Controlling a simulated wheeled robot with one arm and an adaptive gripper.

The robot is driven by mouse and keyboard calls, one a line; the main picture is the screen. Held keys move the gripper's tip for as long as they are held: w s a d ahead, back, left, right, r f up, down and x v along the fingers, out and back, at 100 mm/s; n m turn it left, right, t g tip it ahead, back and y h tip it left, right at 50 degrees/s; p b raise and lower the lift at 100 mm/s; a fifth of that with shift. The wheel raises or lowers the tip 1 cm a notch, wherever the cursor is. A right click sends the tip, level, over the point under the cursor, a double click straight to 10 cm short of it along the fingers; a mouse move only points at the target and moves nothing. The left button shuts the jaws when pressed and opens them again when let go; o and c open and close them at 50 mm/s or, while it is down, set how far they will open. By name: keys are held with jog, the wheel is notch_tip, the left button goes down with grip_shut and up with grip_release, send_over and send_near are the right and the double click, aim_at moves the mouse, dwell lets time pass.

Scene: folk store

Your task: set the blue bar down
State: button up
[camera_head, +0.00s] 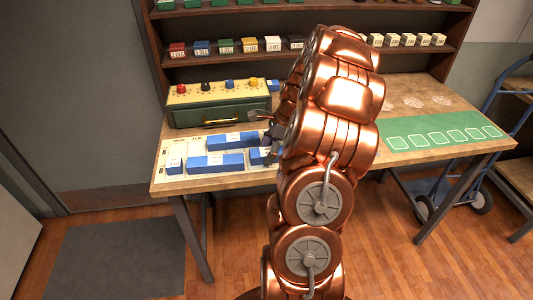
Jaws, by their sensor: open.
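Several blue bars with white labels lie on a pale printed sheet (172,149) at the left of the wooden table. One long bar (213,165) is at the front, another (230,140) is behind it, and a short block (174,165) is at the left. A further blue bar (259,157) lies at the right, partly hidden by my arm. My gripper (264,130) is open, just above and right of these bars. Its far side is hidden behind my copper arm. I cannot tell which bar it last touched.
A green box (217,104) with coloured knobs stands behind the sheet, close to my gripper. A green mat (442,135) with pale outlined squares lies at the right. Shelves (215,61) of small labelled blocks rise behind. A blue cart (467,165) stands at right.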

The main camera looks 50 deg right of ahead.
jog(key=b+v, duration=0.1)
jog(key=v, duration=0.9)
jog(key=shift+d+r+b, duration=0.1)
jog(key=shift+d+b, duration=0.05)
jog(key=shift+b, duration=0.25)
jog(key=shift+s+r, duration=0.15)
jog(key=shift+r, duration=0.15)
jog(key=s+a+r+n+g, duration=0.1)
jog(key=s+a+n+g, duration=0.1)
jog(key=a+n, duration=0.8)
jog(key=s+a+r+n+g, duration=0.1)
jog(key=a+n, duration=0.2)
jog(key=a, duration=1.3)
jog(key=s+a+f+n+h, duration=0.1)
jog(key=s+a+f+n, duration=0.1)
jog(key=s+a+n, duration=0.3)
jog(key=s+a+f+n+g+h, duration=0.1)
jog(key=s+a+n, duration=0.4)
jog(key=s, duration=0.8)
jog(key=shift+f+n+g+h, duration=0.3)
jog(key=shift+f+n+h, duration=0.35)
jog(key=shift+n, duration=0.55)
jog(key=shift+r, duration=0.1)
